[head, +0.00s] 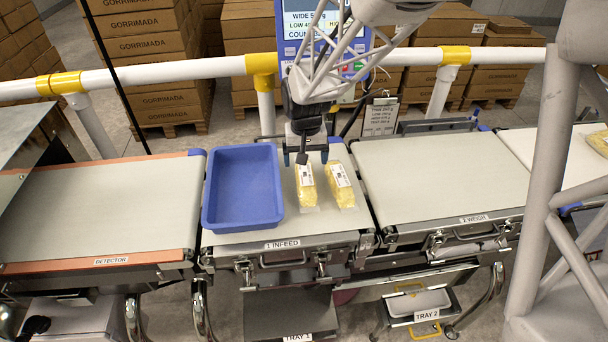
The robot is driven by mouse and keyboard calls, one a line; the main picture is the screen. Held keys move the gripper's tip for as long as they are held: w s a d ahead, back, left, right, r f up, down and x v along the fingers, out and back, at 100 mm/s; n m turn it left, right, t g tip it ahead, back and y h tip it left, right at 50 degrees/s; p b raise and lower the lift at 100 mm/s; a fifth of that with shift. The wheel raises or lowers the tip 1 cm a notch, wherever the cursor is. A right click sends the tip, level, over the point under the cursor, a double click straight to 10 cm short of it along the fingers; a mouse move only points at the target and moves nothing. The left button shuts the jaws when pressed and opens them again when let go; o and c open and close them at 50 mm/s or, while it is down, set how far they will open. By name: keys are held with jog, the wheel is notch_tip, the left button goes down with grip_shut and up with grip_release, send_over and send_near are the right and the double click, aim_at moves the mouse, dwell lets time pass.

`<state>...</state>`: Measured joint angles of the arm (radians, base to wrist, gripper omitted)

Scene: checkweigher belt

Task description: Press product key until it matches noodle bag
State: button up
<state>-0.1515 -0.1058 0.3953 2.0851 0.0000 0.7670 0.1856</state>
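Two yellow noodle bags with white printed labels lie side by side on the infeed belt, a left bag (306,196) and a right bag (342,195). The blue control panel (292,28) stands behind the belt. Its screen (299,18) shows a line beginning "WIDE 520", then "LOW" and "COUNT", partly cut off by my arm. Green and red keys (357,67) show at its lower right; other keys are hidden behind my arm. My gripper (312,157) points down above the far ends of the bags, in front of the panel. Its finger opening is too small to judge.
A blue bin (206,205) sits on the infeed belt, left of the bags. A clipboard (381,117) hangs right of the panel. A white rail (190,70) runs behind the belts. The weigh belt (430,180) is clear; another yellow bag (598,139) lies far right.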

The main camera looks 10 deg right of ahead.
aim_at(306, 174)
jog(key=shift+f, duration=1.1)
jog(key=shift+f, duration=2.6)
jog(key=shift+s, duration=0.1)
jog(key=c, duration=1.2)
